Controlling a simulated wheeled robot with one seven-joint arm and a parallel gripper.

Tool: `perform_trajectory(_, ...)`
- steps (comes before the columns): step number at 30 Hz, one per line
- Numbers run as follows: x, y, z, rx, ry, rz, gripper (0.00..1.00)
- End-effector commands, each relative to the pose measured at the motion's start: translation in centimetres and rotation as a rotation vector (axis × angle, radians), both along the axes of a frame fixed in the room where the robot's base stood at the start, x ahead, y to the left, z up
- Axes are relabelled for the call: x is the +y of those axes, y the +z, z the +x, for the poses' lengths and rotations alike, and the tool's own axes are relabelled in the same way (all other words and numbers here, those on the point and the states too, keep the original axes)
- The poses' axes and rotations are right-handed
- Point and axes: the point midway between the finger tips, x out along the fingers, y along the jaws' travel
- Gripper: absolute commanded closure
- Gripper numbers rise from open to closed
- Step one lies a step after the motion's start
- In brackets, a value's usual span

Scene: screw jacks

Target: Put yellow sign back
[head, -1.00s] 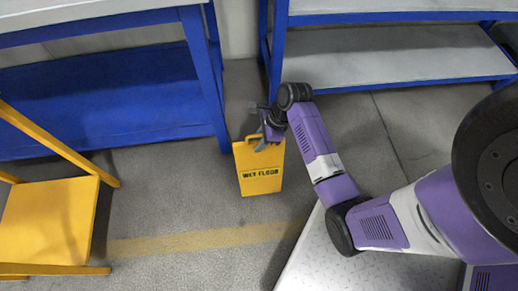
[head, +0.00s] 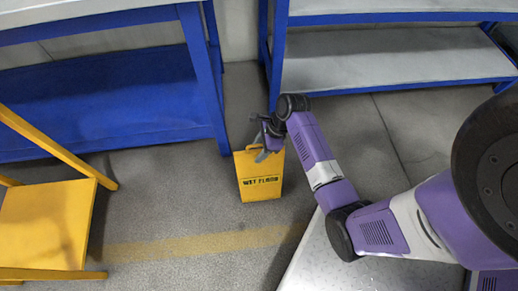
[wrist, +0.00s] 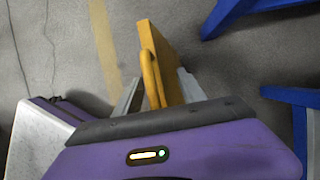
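The yellow wet-floor sign (head: 259,186) is a flat, folded panel with dark lettering, upright between the two blue benches in the head view. My gripper (head: 264,149) is at its top edge. In the wrist view the sign (wrist: 168,55) stands between the two grey fingers of my gripper (wrist: 158,80), one on each side of its top and looped handle. The fingers look shut on it. The fingertips are partly hidden behind the sign, and I cannot tell whether its bottom edge touches the floor.
A blue bench (head: 110,107) stands left of the sign, and a blue shelf unit with grey shelves (head: 390,66) behind right. A yellow frame-like structure (head: 45,225) is at the far left. Grey floor with a faded yellow line (head: 200,244) lies open in front.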

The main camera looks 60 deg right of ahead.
Motion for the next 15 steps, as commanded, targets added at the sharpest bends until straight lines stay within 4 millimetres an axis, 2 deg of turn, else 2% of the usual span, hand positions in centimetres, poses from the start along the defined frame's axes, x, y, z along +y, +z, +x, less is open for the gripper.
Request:
perform_trajectory(8, -0.1, 0.7, -0.1, 0.000, -0.001, 0.000, 0.52)
perform_trajectory(15, -1.1, 4.8, -1.3, -0.002, -0.003, -0.001, 0.52)
